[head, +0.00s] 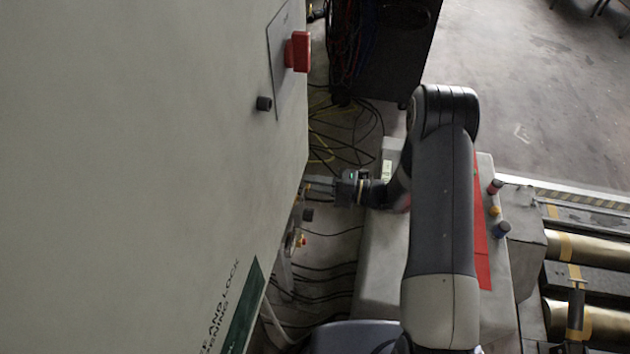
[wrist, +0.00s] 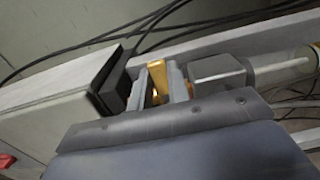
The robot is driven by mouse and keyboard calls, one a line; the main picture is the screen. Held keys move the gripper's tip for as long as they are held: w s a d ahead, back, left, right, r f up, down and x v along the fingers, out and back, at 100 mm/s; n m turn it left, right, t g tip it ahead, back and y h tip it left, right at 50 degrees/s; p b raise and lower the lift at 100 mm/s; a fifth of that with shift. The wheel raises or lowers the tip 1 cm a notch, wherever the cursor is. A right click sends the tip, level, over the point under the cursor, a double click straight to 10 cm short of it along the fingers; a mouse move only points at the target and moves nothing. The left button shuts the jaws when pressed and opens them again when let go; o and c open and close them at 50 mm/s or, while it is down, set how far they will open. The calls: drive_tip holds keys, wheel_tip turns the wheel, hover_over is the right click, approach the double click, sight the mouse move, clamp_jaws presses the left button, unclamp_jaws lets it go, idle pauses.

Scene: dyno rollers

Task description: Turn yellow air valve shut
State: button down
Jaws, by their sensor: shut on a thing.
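The yellow air valve handle (wrist: 157,78) shows in the wrist view as a short yellow lever. It stands between the two grey fingers of my gripper (wrist: 158,88), which is shut on it. The handle's lower part is partly hidden by the fingers and my wrist housing. A grey fitting and pipe (wrist: 218,72) lie just right of the fingers. In the head view my gripper (head: 318,188) reaches left to the edge of the large cabinet. The valve handle cannot be made out there.
The large pale cabinet (head: 150,150) fills the left, with a red knob (head: 298,52) on it. Black and yellow cables (head: 335,130) lie on the floor beyond. A grey console (head: 380,255) stands under my arm. A dark block (wrist: 112,82) is close left of the fingers.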

drive_tip(key=shift+f, duration=0.1)
idle(0.3)
drive_tip(key=c, duration=1.3)
unclamp_jaws()
drive_tip(key=shift+c, duration=0.2)
drive_tip(key=s+d+b, duration=0.1)
drive_tip(key=d, duration=0.9)
drive_tip(key=shift+s+d+b, duration=0.25)
drive_tip(key=shift+d+b, duration=0.1)
drive_tip(key=shift+d, duration=0.05)
drive_tip(key=w+a+p, duration=0.1)
drive_tip(key=a, duration=0.9)
drive_tip(key=shift+w+a+p, duration=0.25)
drive_tip(key=shift+a+p, duration=0.1)
drive_tip(key=shift+a, duration=0.05)
drive_tip(key=shift+d, duration=0.1)
